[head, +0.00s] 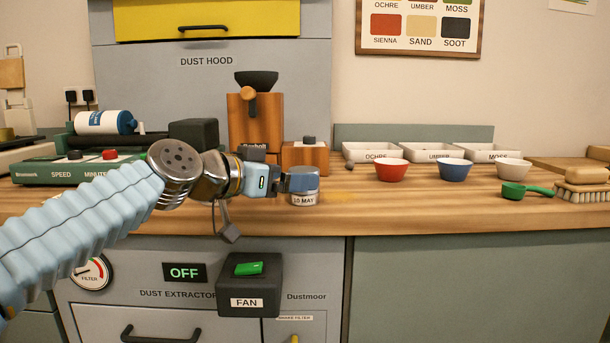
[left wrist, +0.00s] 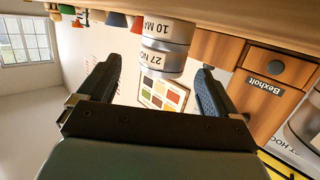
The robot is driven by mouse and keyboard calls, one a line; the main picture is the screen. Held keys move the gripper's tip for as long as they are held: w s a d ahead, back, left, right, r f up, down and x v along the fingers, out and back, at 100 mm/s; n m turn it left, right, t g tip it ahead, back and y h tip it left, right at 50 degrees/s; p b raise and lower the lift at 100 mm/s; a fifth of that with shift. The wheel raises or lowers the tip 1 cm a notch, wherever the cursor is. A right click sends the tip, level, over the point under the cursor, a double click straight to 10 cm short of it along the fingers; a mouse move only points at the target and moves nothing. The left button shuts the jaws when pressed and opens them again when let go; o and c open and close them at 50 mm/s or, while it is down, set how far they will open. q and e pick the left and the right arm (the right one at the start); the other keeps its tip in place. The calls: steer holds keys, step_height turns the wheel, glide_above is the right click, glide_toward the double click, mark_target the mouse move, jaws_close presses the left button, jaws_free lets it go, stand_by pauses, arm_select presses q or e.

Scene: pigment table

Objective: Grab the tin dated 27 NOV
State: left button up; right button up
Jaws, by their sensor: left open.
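Two silver tins are stacked on the bench. The left wrist view is inverted, with the bench at the top. There the tin labelled "27 N…" (left wrist: 160,64) rests on the tin labelled "10 MA…" (left wrist: 165,29). In the head view the lower tin (head: 304,199) reads "10 MAY", and my gripper largely hides the upper one. My left gripper (head: 300,182) is open at the height of the upper tin. In the left wrist view its fingers (left wrist: 160,75) lie on either side of the 27 tin, with gaps visible. My right gripper is not in view.
A wooden grinder (head: 242,122) and a small wooden box (head: 306,158) stand behind the tins. Red (head: 391,172), blue (head: 455,170) and white (head: 513,169) bowls and a green scoop (head: 525,190) are to the right. A fan switch box (head: 249,284) is below the bench edge.

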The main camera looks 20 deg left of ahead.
arm_select(q)
steer(key=p+x, duration=0.1)
steer(key=x, duration=0.4)
steer(key=shift+w+a, duration=0.15)
steer(key=c, duration=1.1)
steer(key=shift+o, duration=0.2)
steer(key=shift+r, duration=0.15)
